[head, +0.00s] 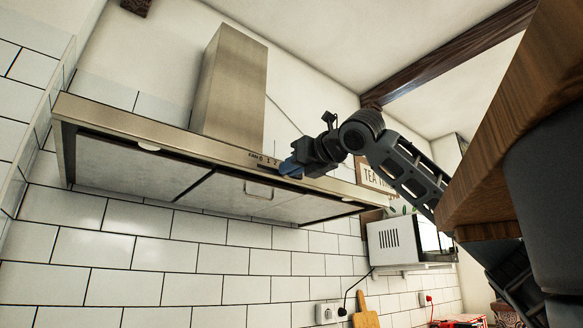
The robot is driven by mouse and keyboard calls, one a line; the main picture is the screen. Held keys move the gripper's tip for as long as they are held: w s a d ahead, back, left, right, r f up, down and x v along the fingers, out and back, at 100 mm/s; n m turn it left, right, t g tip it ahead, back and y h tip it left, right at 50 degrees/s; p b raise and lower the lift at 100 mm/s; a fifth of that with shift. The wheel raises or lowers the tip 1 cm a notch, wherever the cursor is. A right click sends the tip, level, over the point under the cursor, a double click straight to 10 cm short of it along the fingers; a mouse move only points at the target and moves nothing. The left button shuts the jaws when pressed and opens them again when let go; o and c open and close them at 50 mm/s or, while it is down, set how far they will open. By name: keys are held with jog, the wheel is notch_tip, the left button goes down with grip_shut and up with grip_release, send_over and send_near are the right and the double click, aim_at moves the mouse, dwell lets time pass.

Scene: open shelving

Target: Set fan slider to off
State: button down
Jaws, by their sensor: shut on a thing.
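The range hood (150,130) hangs on the tiled wall, with a steel chimney and a long front edge. Its control strip (262,159) with small dark markings is on the front edge, just left of my gripper. My gripper (287,168) reaches in from the right, its blue fingertips at the front edge beside these markings. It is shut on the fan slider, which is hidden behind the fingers. The slider's exact position cannot be read.
A wooden worktop or shelf edge (510,130) fills the upper right, close to the camera. A white microwave (391,240) stands on a wall shelf at right. A cutting board (366,318) and wall sockets (327,313) are below. The space under the hood is clear.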

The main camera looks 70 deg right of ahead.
jog(key=w+a, duration=0.2)
jog(key=a, duration=0.1)
jog(key=w+a+p, duration=0.1)
jog(key=a, duration=0.1)
jog(key=shift+w+a, duration=0.15)
jog(key=shift+a, duration=0.05)
jog(key=c, duration=1.4)
grip_release()
jog(key=shift+w+a, duration=0.1)
jog(key=shift+c, duration=0.2)
jog(key=b, duration=0.1)
send_near(259, 165)
jog(key=shift+v, duration=0.85)
jog(key=shift+f, duration=0.1)
